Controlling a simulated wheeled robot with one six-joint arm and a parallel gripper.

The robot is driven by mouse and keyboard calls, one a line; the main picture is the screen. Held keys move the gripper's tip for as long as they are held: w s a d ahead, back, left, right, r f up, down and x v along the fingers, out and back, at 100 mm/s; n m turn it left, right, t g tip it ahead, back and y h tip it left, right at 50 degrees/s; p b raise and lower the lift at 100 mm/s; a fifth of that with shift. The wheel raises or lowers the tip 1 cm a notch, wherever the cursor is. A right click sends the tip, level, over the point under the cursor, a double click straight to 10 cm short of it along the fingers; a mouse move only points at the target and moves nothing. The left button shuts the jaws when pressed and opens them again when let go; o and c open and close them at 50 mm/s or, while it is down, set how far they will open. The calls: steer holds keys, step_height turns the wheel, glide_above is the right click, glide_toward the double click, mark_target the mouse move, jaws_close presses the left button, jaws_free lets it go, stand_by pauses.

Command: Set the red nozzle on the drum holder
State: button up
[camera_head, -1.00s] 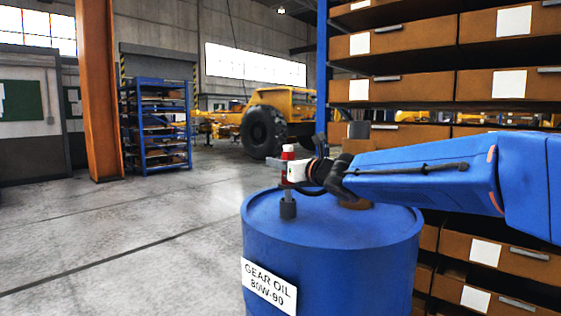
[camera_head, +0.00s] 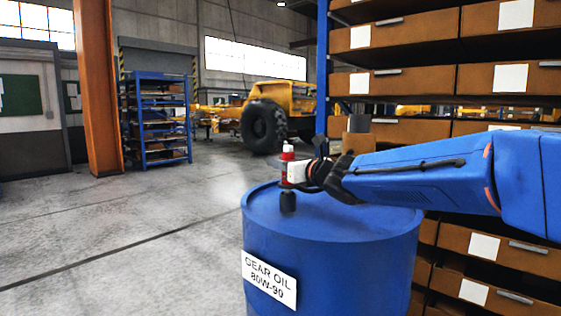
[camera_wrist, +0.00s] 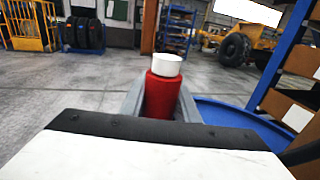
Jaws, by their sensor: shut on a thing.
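The red nozzle (camera_head: 286,170) with a white tip is upright in my gripper (camera_head: 290,175), above the blue gear oil drum. In the wrist view the red nozzle (camera_wrist: 162,92) stands between the two grey fingers of my gripper (camera_wrist: 160,108), which are shut on it. The dark drum holder (camera_head: 288,201) is a short post on the drum top, directly below the nozzle. The nozzle's lower end is close to the holder's top; I cannot tell whether they touch. The wrist view does not show the holder.
The blue drum (camera_head: 320,250) stands in front of me with a white label. A tall shelf of brown drawers (camera_head: 500,85) rises close on the right, behind my arm. A blue rack (camera_head: 157,120) and an orange column (camera_head: 97,90) stand farther left. Floor on the left is clear.

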steer(key=shift+f, duration=0.95)
steer(key=o, duration=1)
steer(key=shift+o, duration=0.2)
steer(key=v, duration=1.7)
steer(key=shift+s+d, duration=0.2)
